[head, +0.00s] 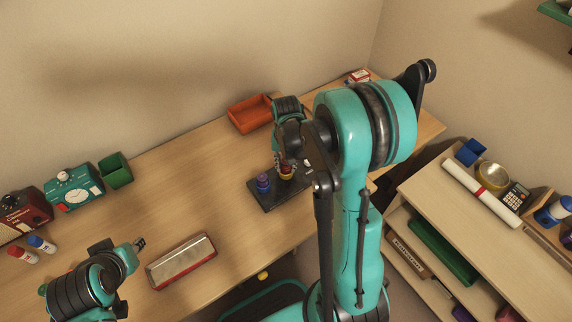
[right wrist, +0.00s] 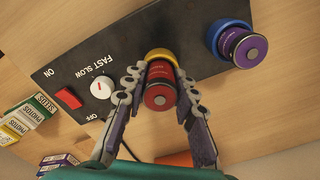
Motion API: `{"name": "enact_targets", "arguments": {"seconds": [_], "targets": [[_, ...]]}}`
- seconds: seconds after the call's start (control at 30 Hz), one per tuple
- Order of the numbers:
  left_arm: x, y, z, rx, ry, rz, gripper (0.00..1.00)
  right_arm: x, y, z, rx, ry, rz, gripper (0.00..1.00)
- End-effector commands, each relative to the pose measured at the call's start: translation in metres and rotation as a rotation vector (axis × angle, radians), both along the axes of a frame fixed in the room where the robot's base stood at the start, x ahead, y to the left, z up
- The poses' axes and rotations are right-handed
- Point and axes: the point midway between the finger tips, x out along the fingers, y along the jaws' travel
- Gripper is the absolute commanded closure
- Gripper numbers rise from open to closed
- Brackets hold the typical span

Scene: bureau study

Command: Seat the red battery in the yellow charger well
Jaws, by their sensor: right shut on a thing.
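The red battery (right wrist: 159,92) is between the two fingers of my right gripper (right wrist: 158,80), which is shut on it. In the right wrist view its lower end meets the yellow charger well (right wrist: 160,53); how deep it sits is hidden. In the head view the yellow well (head: 286,176) is on the dark charger base (head: 270,201), with the red battery (head: 285,167) above it and my right gripper (head: 285,160) partly hidden by my arm. My left gripper (head: 139,243) is over the desk at lower left, away from the charger; its fingers are too small to judge.
A purple battery (right wrist: 247,47) stands in the blue well (right wrist: 216,38) beside the yellow one. The charger has a red switch (right wrist: 68,98) and a white knob (right wrist: 102,88). An orange tray (head: 249,114) is behind; a metal-lidded case (head: 181,260) lies at front left.

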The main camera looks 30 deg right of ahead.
Motion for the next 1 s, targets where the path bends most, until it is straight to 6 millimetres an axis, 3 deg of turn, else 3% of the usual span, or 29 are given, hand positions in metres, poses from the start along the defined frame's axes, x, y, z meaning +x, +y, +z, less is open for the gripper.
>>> {"name": "enact_targets", "arguments": {"seconds": [1.0], "targets": [[0.000,0.000,0.009,0.000,0.000,0.000,0.71,-0.003,0.002,0.012,0.004,0.005,0.000,1.00]]}}
